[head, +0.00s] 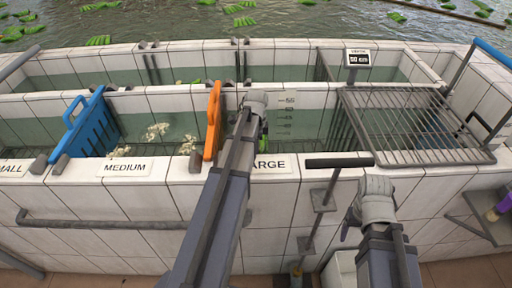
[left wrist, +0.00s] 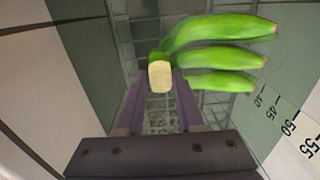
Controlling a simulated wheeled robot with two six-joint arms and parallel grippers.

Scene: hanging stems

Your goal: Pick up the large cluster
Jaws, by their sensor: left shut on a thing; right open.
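A green banana cluster (left wrist: 215,42) with several fingers and a pale cut stem shows in the left wrist view. My left gripper (left wrist: 160,98) is shut on its stem, and the bananas point to the right. In the head view only a small green bit of the cluster (head: 263,143) shows beside my left arm, in the tank bay behind the LARGE label (head: 271,165); my left gripper is largely hidden there by the arm. My right gripper (head: 348,226) is open and empty, low in front of the tiled wall, seen only in part.
An orange divider (head: 213,120) stands just left of my left arm, and a blue divider (head: 88,125) further left. Pale flower clumps (head: 157,131) float in the MEDIUM bay. A metal rack (head: 415,125) covers the right end. A dark handle bar (head: 340,162) sits on the front rim.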

